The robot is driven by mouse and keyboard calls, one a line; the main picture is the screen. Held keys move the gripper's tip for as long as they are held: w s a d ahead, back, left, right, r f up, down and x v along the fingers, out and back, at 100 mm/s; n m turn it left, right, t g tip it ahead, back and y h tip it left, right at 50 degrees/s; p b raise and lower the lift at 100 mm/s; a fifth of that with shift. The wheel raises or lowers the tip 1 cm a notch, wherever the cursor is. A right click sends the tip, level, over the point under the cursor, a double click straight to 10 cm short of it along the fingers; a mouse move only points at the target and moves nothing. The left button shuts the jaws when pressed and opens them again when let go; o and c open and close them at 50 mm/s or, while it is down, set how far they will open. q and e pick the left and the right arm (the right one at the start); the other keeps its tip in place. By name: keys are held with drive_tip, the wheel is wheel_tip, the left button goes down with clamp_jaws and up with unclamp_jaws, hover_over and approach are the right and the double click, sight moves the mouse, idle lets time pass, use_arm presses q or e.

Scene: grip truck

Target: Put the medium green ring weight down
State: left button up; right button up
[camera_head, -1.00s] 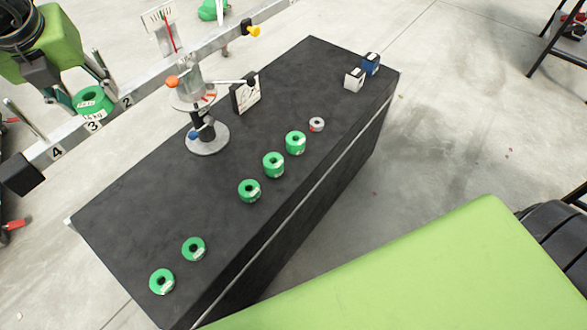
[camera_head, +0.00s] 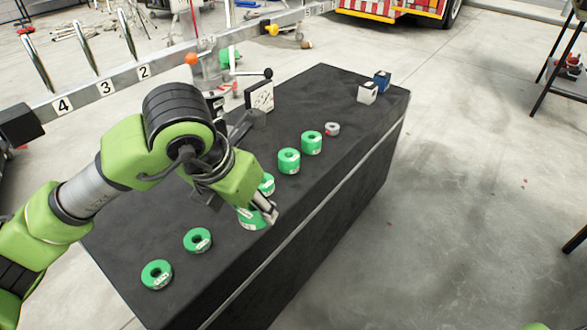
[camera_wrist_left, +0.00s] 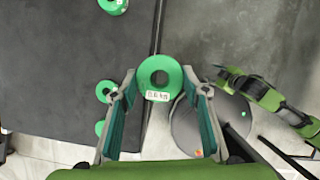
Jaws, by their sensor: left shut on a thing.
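My left gripper (camera_head: 264,211) is shut on a green ring weight (camera_head: 247,222), which is partly hidden by the fingers in the head view. In the left wrist view the held ring (camera_wrist_left: 174,70) sits between the fingertips of my left gripper (camera_wrist_left: 160,90), with a white label that seems to read 0.6 kg. There it overlaps the long edge of the black table (camera_head: 330,205). I cannot tell its exact height above the top. Other green rings stand in a row: two at the near left (camera_head: 157,275) (camera_head: 197,240), and several farther along (camera_head: 289,161) (camera_head: 312,143). My right gripper is not in view.
A small grey ring (camera_head: 332,129) and white and blue blocks (camera_head: 367,93) (camera_head: 382,78) are farther back on the table. A dial (camera_head: 260,97) stands behind the arm. The numbered beam (camera_head: 107,87) with upright pins crosses the upper left.

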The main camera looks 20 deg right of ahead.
use_arm(q)
drive_tip(key=w+a+f, duration=0.1)
drive_tip(key=w+f, duration=0.2)
drive_tip(key=w, duration=0.1)
drive_tip(key=w+a+f, duration=0.1)
drive_tip(key=w+f, duration=0.2)
drive_tip(key=w, duration=0.1)
drive_tip(key=w+a+f, duration=0.2)
drive_tip(key=w, duration=0.2)
drive_tip(key=shift+w+f+b, duration=0.2)
drive_tip(key=shift+f+b, duration=0.1)
drive_tip(key=shift+f, duration=0.1)
drive_tip(key=shift+w+a+f, duration=0.1)
drive_tip(key=shift+w+f, duration=0.15)
drive_tip(key=shift+f, duration=0.1)
drive_tip(key=f, duration=0.3)
drive_tip(key=shift+w+f, duration=0.15)
drive_tip(key=shift+w, duration=0.05)
drive_tip(key=shift+f, duration=0.15)
drive_tip(key=o, duration=1)
drive_tip(key=shift+a+f+b, duration=0.1)
drive_tip(key=shift+b, duration=0.2)
drive_tip(key=o, duration=0.4)
drive_tip(key=shift+s, duration=0.1)
drive_tip(key=shift+c, duration=0.2)
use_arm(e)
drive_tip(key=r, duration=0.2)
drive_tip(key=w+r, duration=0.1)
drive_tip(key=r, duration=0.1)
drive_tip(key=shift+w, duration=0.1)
